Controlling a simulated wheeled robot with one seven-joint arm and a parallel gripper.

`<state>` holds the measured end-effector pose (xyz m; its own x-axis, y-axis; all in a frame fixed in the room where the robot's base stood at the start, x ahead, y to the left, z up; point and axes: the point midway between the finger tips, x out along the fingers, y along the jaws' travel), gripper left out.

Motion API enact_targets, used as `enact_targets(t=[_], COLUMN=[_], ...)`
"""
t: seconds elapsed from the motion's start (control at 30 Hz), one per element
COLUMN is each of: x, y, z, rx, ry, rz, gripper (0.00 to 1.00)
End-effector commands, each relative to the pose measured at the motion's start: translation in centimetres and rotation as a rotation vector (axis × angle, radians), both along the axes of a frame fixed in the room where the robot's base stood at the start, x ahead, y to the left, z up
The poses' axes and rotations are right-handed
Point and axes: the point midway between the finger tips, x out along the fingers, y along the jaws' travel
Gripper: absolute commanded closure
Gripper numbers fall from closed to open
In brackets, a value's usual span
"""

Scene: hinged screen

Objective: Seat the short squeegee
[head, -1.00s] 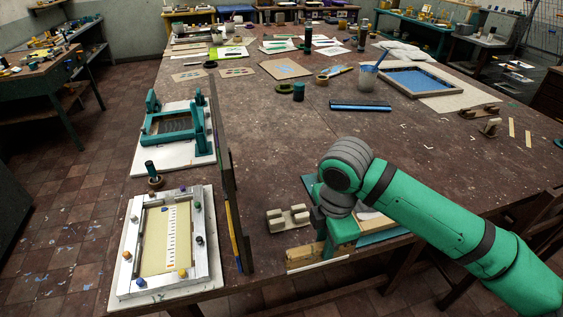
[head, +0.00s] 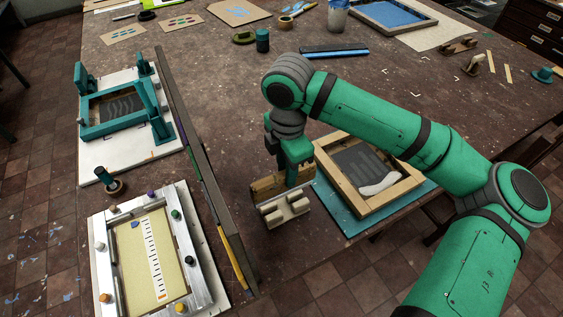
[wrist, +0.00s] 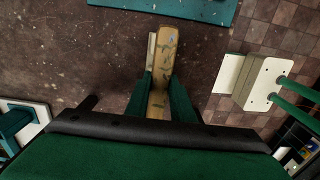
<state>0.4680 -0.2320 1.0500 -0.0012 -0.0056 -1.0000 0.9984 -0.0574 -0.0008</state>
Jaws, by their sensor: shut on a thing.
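The short squeegee, a wooden bar (head: 264,188) with a pale edge strip, is gripped between my fingers. It also shows in the wrist view (wrist: 166,52), pointing away from the palm. My gripper (head: 293,178) points down and is shut on it, just behind a small beige cradle (head: 287,209) with two raised blocks. The squeegee's lower edge is partly hidden by the cradle. I cannot tell whether they touch. In the wrist view what looks like the cradle (wrist: 246,84) stands right of the bar, apart from it.
A wooden-framed screen (head: 329,163) lies on a teal mat (head: 345,220) just right of my gripper. A long upright dark panel (head: 200,160) stands to the left. Beyond it are a metal frame (head: 188,235) and a teal press (head: 92,133).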

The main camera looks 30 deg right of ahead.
Motion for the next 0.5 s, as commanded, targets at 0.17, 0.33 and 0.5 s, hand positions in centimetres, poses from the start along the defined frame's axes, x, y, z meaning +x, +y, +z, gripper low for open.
enact_targets(t=[0.17,0.33,0.5], x=[0.0,0.0,0.0], y=[0.0,-0.1,-0.2], z=[0.0,-0.1,-1.3], rx=[0.000,-0.001,-0.001], ry=[0.000,-0.001,0.000], rz=[0.000,0.000,0.000], gripper=[1.00,1.00,1.00])
